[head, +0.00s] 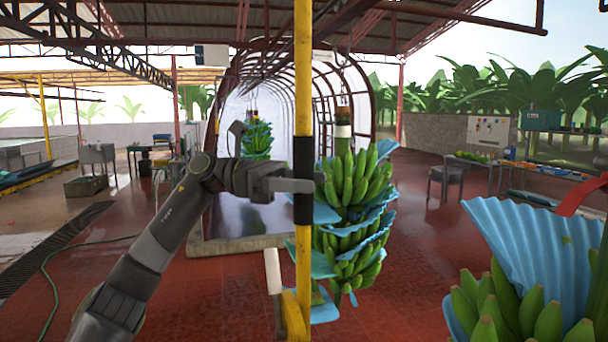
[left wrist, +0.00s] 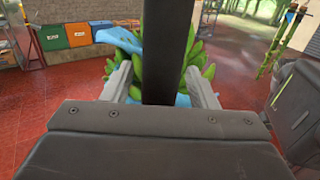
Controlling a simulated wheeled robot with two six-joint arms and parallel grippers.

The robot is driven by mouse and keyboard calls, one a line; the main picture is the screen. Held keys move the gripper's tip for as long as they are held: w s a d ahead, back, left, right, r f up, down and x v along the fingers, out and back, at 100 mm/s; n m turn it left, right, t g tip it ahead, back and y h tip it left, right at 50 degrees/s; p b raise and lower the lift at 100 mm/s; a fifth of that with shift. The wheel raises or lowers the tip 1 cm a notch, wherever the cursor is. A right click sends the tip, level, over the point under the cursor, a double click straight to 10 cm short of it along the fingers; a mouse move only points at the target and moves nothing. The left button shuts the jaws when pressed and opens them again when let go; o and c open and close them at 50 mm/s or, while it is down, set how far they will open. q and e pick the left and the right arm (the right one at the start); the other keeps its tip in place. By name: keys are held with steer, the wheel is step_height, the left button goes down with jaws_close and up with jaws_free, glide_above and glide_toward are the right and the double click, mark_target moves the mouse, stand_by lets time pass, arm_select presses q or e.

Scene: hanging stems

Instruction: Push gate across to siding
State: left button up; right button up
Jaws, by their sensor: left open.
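The gate seems to be the upright yellow pole (head: 303,60) with a black band (head: 304,160) around its middle; I cannot be sure. In the left wrist view a dark upright bar (left wrist: 166,40), likely that band, stands between my fingers. My left gripper (head: 292,186) is open at the lower part of the band, with a finger on each side in the left wrist view (left wrist: 160,85). I cannot tell whether they touch it. My right gripper is not in view. The siding cannot be clearly told among the overhead rails (head: 345,22).
A hanging banana stem (head: 352,180) with blue sheets is just behind the pole. Another bunch with a blue sheet (head: 535,245) is near at right. A white handle (head: 272,270) is low beside the pole. An arched tunnel (head: 235,110) stands behind. Red floor (head: 415,260) lies open at centre right.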

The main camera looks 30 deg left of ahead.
arm_select(q)
steer(key=c, duration=1.1)
jaws_close()
steer(key=shift+d, duration=0.1)
